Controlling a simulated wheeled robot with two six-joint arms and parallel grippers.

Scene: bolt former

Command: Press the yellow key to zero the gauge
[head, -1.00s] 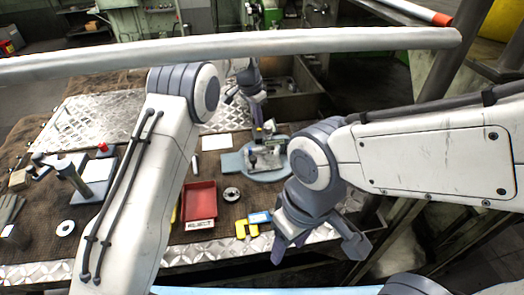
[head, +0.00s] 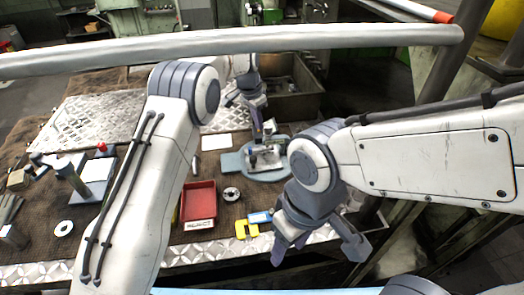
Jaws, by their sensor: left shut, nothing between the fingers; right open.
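The gauge stands on a blue-grey round base (head: 232,162) in the middle of the bench, with a small grey upright part (head: 270,128) at its back. I cannot make out the yellow key in the head view; the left fingers cover part of the gauge's top. My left gripper (head: 258,130) is shut and empty, pointing down at the back of the gauge. Whether it touches the gauge cannot be told. My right gripper (head: 317,251) is open and empty, in front and to the right of the gauge, over the bench's front edge.
A red tray (head: 200,203) lies in front of the gauge, beside a metal ring (head: 231,194). A yellow piece (head: 246,229) and a small blue item (head: 259,217) lie near the front edge. A pale bar (head: 330,38) crosses the top of the view. A white card (head: 216,142) lies left of the gauge.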

